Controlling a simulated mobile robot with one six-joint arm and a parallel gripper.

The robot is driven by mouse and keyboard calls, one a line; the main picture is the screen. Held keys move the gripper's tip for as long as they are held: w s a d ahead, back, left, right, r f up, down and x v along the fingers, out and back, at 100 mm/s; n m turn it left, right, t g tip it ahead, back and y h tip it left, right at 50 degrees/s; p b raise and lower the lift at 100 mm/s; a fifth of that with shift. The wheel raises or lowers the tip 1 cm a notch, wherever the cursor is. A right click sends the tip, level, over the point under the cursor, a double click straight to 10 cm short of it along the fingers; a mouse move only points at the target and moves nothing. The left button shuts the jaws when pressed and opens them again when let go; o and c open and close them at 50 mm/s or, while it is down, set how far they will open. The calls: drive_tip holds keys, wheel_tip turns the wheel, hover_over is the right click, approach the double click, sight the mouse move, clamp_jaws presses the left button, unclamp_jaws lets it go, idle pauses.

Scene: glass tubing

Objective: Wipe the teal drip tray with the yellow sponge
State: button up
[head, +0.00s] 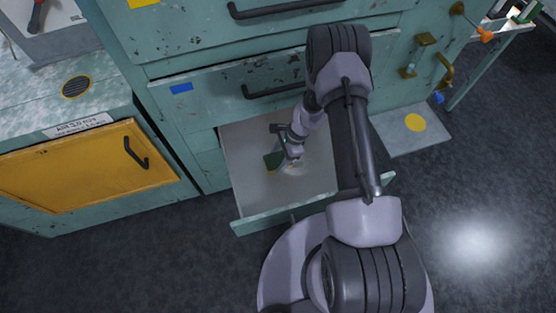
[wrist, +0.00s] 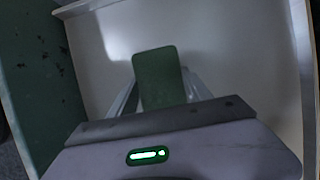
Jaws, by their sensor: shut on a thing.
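My gripper (head: 281,153) reaches down into an open drawer (head: 245,140) with a pale interior. It is shut on a flat, dark green, rounded rectangular pad (wrist: 158,76), seen between the two fingers in the wrist view. The pad also shows in the head view (head: 272,161), low over or on the drawer floor; I cannot tell if it touches. Only its green face shows clearly; no yellow sponge face is plain. I cannot make out a teal drip tray in either view.
The drawer's teal front (head: 262,221) and side walls surround my gripper. Closed drawers with black handles (head: 272,91) rise behind. A yellow cabinet door (head: 85,168) is at the left. A grey plate with a yellow disc (head: 415,122) lies right. Open floor is at the lower right.

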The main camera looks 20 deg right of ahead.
sight(273, 161)
drive_tip(key=shift+r+p, duration=1.35)
drive_tip(key=shift+r, duration=1)
